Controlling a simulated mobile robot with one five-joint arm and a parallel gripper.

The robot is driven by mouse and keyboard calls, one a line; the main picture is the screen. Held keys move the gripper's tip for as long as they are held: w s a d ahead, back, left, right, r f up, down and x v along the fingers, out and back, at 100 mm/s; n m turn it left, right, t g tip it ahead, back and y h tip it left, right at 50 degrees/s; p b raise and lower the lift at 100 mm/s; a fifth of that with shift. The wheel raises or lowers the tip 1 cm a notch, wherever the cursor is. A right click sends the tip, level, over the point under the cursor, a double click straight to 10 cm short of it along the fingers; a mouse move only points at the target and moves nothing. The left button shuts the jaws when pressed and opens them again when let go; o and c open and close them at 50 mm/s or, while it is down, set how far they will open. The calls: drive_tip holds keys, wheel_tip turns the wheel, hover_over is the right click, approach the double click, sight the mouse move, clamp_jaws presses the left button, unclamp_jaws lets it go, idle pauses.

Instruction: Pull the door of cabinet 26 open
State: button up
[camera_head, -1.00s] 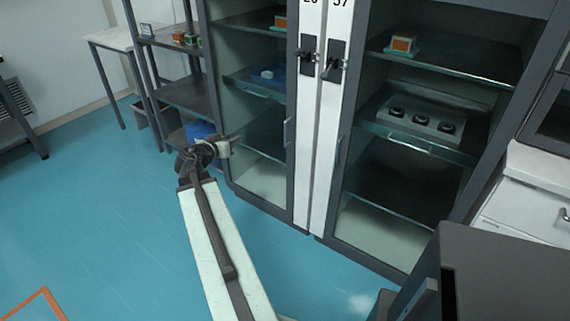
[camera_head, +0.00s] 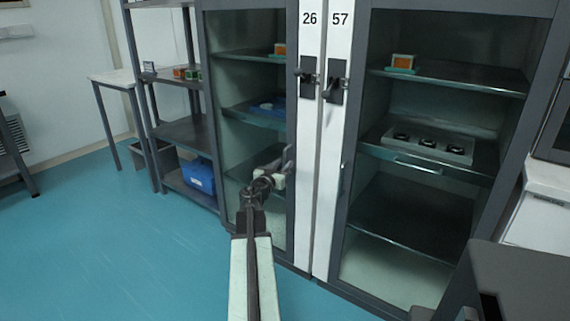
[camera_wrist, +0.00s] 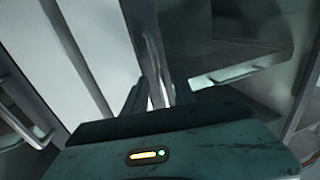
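Cabinet 26 (camera_head: 309,60) stands in the middle of the head view, its number on a white strip beside 57. Its glass door looks closed, with shelves visible behind it. A latch (camera_head: 306,78) sits high on the strip. The door's vertical handle (camera_head: 289,158) is partly hidden by my gripper (camera_head: 277,172), which reaches up to it from the front. In the wrist view, the handle bar (camera_wrist: 153,60) rises between the two fingers of my gripper (camera_wrist: 158,95). The fingers look apart; I cannot tell whether they touch the bar.
Cabinet 57 (camera_head: 340,60) adjoins on the right, with its own handle (camera_head: 343,178). An open shelf rack (camera_head: 185,133) with a blue bin (camera_head: 199,177) stands left. A white-topped table (camera_head: 115,78) is farther left. Blue floor (camera_head: 120,250) is clear at the left front.

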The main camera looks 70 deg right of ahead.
drive_tip(key=shift+d, duration=1.1)
clamp_jaws()
drive_tip(key=shift+s+a, duration=0.1)
drive_tip(key=shift+s, duration=0.05)
